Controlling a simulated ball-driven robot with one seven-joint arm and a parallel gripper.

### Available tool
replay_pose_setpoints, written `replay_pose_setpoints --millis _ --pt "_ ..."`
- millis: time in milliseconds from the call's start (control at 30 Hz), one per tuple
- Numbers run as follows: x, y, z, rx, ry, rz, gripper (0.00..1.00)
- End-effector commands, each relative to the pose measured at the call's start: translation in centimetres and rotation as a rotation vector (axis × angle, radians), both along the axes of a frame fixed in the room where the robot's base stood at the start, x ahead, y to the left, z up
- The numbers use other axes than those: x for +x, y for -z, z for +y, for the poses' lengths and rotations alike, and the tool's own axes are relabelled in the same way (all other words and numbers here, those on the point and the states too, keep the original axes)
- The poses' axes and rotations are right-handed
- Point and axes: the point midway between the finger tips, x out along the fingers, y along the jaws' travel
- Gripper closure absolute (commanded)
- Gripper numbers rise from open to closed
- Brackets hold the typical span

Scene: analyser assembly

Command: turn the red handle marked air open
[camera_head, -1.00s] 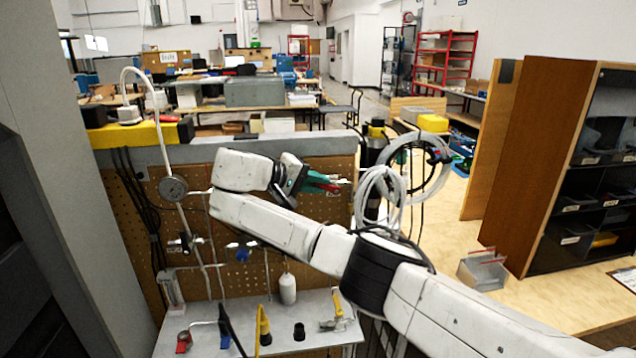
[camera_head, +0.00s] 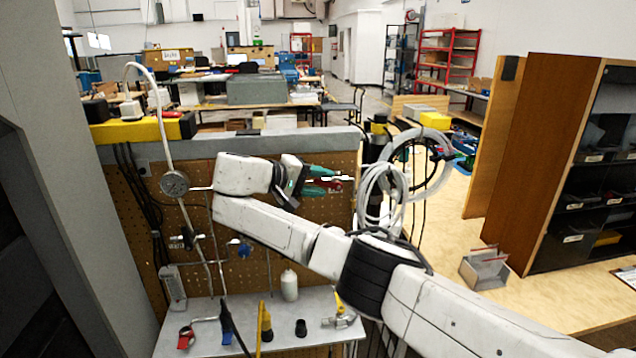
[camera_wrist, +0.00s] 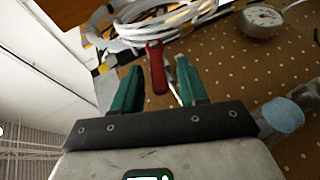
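The red handle (camera_wrist: 156,68) lies between the two green fingers of my gripper (camera_wrist: 158,72) in the wrist view. A gap shows on each side of it, so the fingers are open and do not appear shut on it. In the head view, my gripper (camera_head: 335,179) is at the right part of the pegboard, with a little of the red handle (camera_head: 334,186) showing by the fingertips. The fingers partly hide it there. The air marking cannot be read in either view.
Coiled pale hoses (camera_head: 384,196) hang just right of my gripper. A round gauge (camera_head: 174,183) is left on the pegboard (camera_head: 262,268). A blue valve (camera_head: 243,250) sits below my arm. Another red-handled item (camera_head: 186,337) lies on the lower shelf (camera_head: 207,309).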

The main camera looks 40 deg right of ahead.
Motion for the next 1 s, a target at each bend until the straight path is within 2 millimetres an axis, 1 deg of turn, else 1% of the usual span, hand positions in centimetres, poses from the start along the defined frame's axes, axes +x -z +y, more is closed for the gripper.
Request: replay_pose_setpoints --millis 233,333,467,500,600,733,900,1000 --pt "0.1 -0.2 0.2 -0.002 -0.004 -0.003 0.57" --pt "0.3 -0.4 0.9 -0.003 -0.006 -0.004 0.57" --pt "0.7 -0.9 2.8 -0.002 -0.006 -0.005 0.57" --pt "0.8 -1.4 3.5 0.000 -0.006 -0.004 0.57" --pt "1.1 -2.1 5.3 0.001 -0.006 -0.002 0.57" --pt "1.4 -2.8 7.2 0.001 -0.004 -0.002 0.57" --pt "1.7 -3.5 9.1 -0.001 -0.002 -0.002 0.57" --pt "1.8 -3.7 9.8 -0.001 -0.002 -0.002 0.57"
